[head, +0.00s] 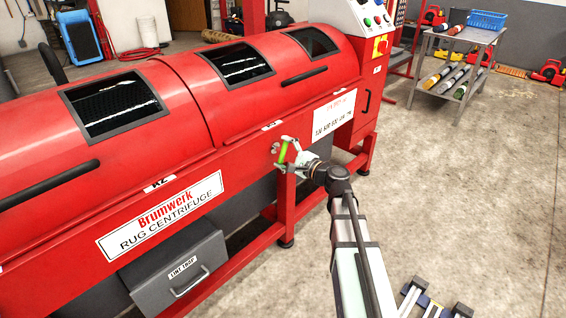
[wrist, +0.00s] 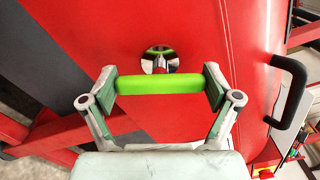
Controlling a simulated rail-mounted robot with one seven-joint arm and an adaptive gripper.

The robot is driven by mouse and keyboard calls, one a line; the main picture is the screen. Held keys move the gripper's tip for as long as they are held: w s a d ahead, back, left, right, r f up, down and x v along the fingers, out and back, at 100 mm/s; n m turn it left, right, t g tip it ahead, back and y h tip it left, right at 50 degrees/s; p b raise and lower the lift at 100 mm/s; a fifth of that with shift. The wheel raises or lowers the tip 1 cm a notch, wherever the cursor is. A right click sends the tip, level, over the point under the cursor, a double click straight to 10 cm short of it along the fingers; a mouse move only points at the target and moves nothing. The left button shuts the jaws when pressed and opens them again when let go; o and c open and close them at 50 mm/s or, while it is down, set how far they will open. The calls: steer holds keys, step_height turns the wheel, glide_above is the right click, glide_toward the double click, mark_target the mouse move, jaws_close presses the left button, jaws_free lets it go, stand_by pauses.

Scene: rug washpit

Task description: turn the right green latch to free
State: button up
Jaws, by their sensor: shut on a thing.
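The green latch (wrist: 158,84) is a bright green bar on a round metal hub (wrist: 157,58) on the red machine front. In the wrist view the bar lies level across the picture. My gripper (wrist: 160,86) is shut on the bar, with one finger pad at each end of it. In the head view my gripper (head: 286,153) is at the machine's front, and the green latch (head: 283,152) shows as a small tilted bar between the fingers. The far side of the latch and most of the hub are hidden in the head view.
The red rug centrifuge (head: 180,100) fills the left and middle. A black handle (wrist: 288,92) stands out right of the latch in the wrist view. A grey lint drawer (head: 180,270) sits low left. A metal cart (head: 462,70) stands back right. Open floor (head: 480,190) lies right.

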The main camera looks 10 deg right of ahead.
steer(key=n+b, duration=0.1)
steer(key=b, duration=0.1)
steer(key=n+b, duration=0.2)
steer(key=shift+f+n, duration=0.2)
steer(key=shift+n, duration=0.1)
steer(key=shift+r+n+b, duration=0.1)
steer(key=shift+n+b, duration=0.3)
steer(key=shift+n, duration=0.1)
steer(key=shift+w+r, duration=0.1)
steer(key=o, duration=0.9)
steer(key=v, duration=1.2)
steer(key=shift+a, duration=0.1)
